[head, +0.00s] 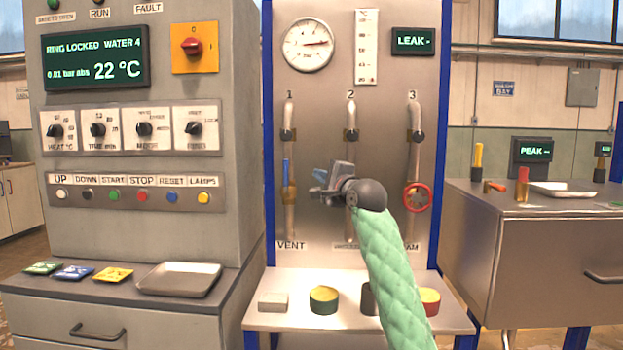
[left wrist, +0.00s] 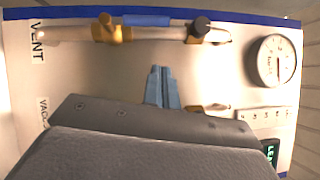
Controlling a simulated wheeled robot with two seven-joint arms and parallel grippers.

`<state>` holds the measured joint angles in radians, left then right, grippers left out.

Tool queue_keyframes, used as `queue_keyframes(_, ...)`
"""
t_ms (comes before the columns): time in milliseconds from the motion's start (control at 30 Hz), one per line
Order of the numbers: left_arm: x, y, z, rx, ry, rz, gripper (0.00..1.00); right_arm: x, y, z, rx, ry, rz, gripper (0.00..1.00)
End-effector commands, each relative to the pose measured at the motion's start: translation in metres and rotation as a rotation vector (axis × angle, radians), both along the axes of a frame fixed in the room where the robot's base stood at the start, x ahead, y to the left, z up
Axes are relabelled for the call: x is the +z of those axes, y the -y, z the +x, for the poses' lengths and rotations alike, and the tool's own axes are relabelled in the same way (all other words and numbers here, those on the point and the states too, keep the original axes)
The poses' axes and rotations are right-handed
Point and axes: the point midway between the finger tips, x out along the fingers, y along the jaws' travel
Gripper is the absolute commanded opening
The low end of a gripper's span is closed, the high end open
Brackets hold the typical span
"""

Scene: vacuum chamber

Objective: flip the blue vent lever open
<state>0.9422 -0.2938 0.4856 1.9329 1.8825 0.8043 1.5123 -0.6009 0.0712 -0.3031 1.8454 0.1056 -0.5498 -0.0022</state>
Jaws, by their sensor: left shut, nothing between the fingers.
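The blue vent lever (head: 287,172) stands upright along pipe 1, above its brass valve body (head: 289,194) and the VENT label. In the left wrist view the lever (left wrist: 147,20) lies along the pipe at the top edge, beside the brass valve (left wrist: 115,32). My left gripper (head: 317,184) is just right of the lever in the head view, in front of the panel. Its fingers (left wrist: 162,72) are shut and empty, with a visible gap in the picture between them and the lever. My right gripper is in neither view.
Pipe 2 is partly hidden behind my left gripper. A red handwheel (head: 417,197) is on pipe 3, to the right. The pressure gauge (head: 308,45) is above pipe 1. A shelf (head: 262,318) below holds a pale block and several round pieces.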

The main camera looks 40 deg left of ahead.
Motion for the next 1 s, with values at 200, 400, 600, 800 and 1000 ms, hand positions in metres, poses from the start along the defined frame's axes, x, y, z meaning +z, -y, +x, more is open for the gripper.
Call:
queue_keyframes(200, -0.001, 0.024, -0.009, -0.001, 0.0, 0.0, 0.0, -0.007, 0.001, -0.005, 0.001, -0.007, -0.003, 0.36)
queue_keyframes(400, 0.0, 0.029, -0.012, 0.0, 0.0, 0.0, 0.0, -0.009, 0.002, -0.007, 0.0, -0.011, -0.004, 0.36)
queue_keyframes(600, 0.0, 0.03, -0.012, 0.0, 0.0, 0.0, 0.0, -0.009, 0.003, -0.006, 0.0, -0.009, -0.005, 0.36)
queue_keyframes(800, 0.0, 0.029, -0.012, 0.0, 0.0, 0.0, 0.0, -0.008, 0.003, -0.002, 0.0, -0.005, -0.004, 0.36)
queue_keyframes(1000, 0.0, 0.03, -0.012, 0.0, 0.0, 0.0, 0.0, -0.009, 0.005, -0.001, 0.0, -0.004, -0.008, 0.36)
